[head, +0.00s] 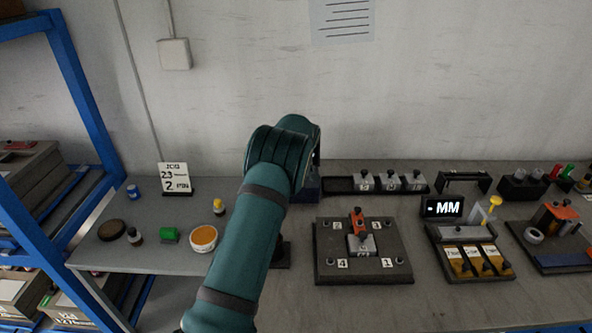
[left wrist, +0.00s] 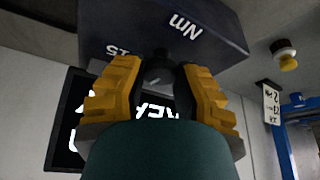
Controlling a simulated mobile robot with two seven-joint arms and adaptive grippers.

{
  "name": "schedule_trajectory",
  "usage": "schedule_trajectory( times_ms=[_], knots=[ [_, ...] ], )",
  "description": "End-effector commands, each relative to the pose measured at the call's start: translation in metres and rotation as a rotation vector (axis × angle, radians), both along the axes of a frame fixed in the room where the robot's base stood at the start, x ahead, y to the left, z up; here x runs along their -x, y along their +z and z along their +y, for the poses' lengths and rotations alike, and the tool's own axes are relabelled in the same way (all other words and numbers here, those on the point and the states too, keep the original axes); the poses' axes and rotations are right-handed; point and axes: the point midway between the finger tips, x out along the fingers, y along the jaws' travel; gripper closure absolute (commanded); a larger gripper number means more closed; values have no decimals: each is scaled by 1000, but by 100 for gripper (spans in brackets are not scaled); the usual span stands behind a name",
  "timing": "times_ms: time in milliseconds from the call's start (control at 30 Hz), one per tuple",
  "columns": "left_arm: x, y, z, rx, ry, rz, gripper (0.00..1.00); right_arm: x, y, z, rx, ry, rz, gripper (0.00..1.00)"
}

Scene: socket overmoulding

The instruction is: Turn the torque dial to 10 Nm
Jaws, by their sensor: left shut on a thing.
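The torque dial (left wrist: 157,76) is a dark knob with a small light mark, on a dark blue box (left wrist: 205,50) in the left wrist view. The box face reads "Nm" and "15", upside down; the other numbers are hidden. My left gripper (left wrist: 158,85) has its two yellow fingers on either side of the dial and is shut on it. Which value the dial points to cannot be told. In the head view my left arm covers the gripper and dial; a part of the dark blue box (head: 312,188) shows beside it. My right gripper is not in view.
A dark screen (left wrist: 62,130) with white characters, partly covered, is beside the box. In the head view a mould plate (head: 330,270) stands right of my arm, with a black tray (head: 340,186) behind. Left are a green block (head: 170,236), an orange-filled bowl (head: 204,238) and a blue rack (head: 75,80).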

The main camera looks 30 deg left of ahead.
Motion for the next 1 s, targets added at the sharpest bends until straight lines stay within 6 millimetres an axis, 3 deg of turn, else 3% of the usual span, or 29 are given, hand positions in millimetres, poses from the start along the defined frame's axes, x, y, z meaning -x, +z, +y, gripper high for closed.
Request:
schedule_trajectory(
  times_ms=[400, 900, 933, 1000],
  knots=[
    [1, -3, 0, 0, 158, 5, 100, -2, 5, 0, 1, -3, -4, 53],
    [1, -3, 0, 2, 174, 6, 100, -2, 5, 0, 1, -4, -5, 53],
    [1, -3, 0, 2, 173, 6, 57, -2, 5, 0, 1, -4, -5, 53],
    [1, -3, 0, 1, 172, 5, 32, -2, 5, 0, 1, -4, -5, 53]
  ],
)
